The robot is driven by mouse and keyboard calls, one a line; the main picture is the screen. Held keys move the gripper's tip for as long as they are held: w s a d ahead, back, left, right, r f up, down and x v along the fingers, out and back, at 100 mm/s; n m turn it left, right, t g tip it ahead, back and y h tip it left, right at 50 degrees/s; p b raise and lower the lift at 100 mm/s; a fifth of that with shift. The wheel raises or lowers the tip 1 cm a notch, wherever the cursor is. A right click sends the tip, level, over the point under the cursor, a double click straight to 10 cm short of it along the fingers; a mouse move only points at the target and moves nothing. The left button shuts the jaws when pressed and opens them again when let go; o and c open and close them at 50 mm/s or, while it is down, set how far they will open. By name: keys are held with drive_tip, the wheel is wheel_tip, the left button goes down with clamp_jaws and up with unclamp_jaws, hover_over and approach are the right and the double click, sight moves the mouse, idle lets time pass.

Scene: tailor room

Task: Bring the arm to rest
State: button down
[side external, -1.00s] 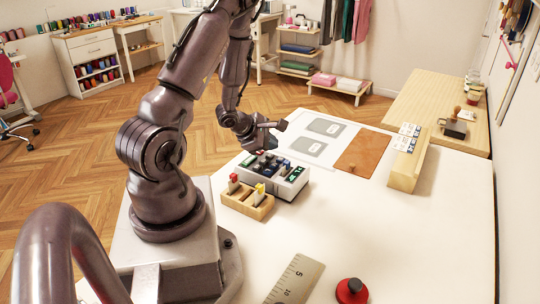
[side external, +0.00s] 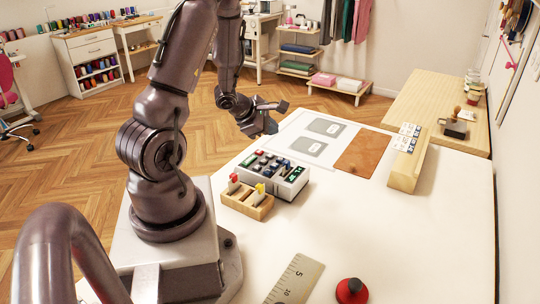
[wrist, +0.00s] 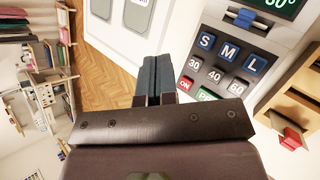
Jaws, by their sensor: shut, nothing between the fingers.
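My gripper (side external: 276,116) is above the far left part of the white table, beyond the control box, and holds nothing. In the wrist view my gripper's two fingers (wrist: 152,78) are together. The control box (side external: 292,189) is white with a dark keypad and a green display. It shows in the wrist view (wrist: 262,47) with blue S, M, L keys, several number keys, a red ON key and a green key.
A wooden holder (side external: 238,202) with red and yellow pieces stands before the box. A white sheet with grey patches (side external: 294,128), a brown leather piece (side external: 362,152), a wooden block (side external: 405,176), a ruler (side external: 296,280) and a red knob (side external: 351,290) lie on the table. The middle is clear.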

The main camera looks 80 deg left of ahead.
drive_tip(key=w+d+r+m+g+h, duration=0.1)
drive_tip(key=d+r+m+h, duration=0.3)
drive_tip(key=d+m, duration=0.4)
drive_tip(key=w+d+r+m+g+h, duration=0.1)
drive_tip(key=d+r+m+g+h, duration=0.25)
drive_tip(key=d, duration=0.55)
drive_tip(key=s+d+r+m+y, duration=0.2)
drive_tip(key=d+r+m, duration=0.4)
drive_tip(key=m, duration=0.4)
drive_tip(key=s+d+r+m+t+y, duration=0.1)
drive_tip(key=s+d+r+m+y, duration=0.1)
drive_tip(key=s+d+r+m, duration=0.3)
drive_tip(key=shift+d+r+m, duration=0.75)
drive_tip(key=shift+r+m, duration=0.9)
drive_tip(key=shift+m, duration=0.7)
